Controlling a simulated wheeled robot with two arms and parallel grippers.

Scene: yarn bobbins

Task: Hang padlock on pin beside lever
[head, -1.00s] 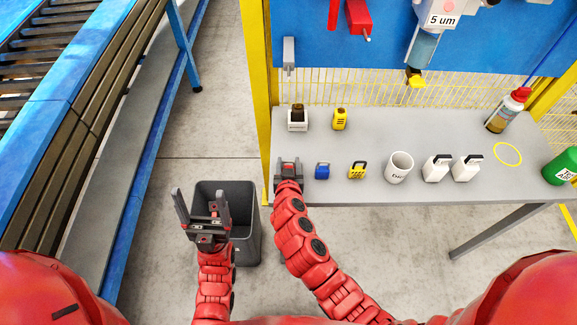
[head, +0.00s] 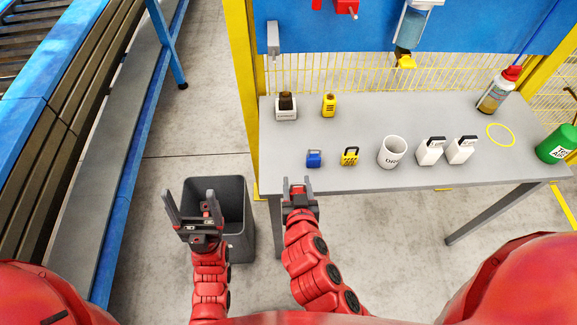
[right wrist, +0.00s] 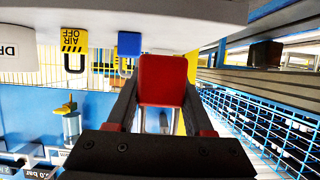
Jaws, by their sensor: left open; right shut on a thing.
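My right gripper (head: 299,186) is shut on a red padlock (right wrist: 162,78), whose red body shows between the fingers in the right wrist view. In the head view it is at the table's front left edge, and the padlock is hardly visible there. My left gripper (head: 189,208) is open and empty over the grey bin. The red lever (head: 343,5) is at the top edge of the head view, mostly cut off. A short pale pin (head: 353,15) sticks out beside its lower end. The right gripper is well below and in front of both.
A grey bin (head: 235,195) stands left of the table. A grey bracket (head: 272,38) juts from the blue panel (head: 300,25).

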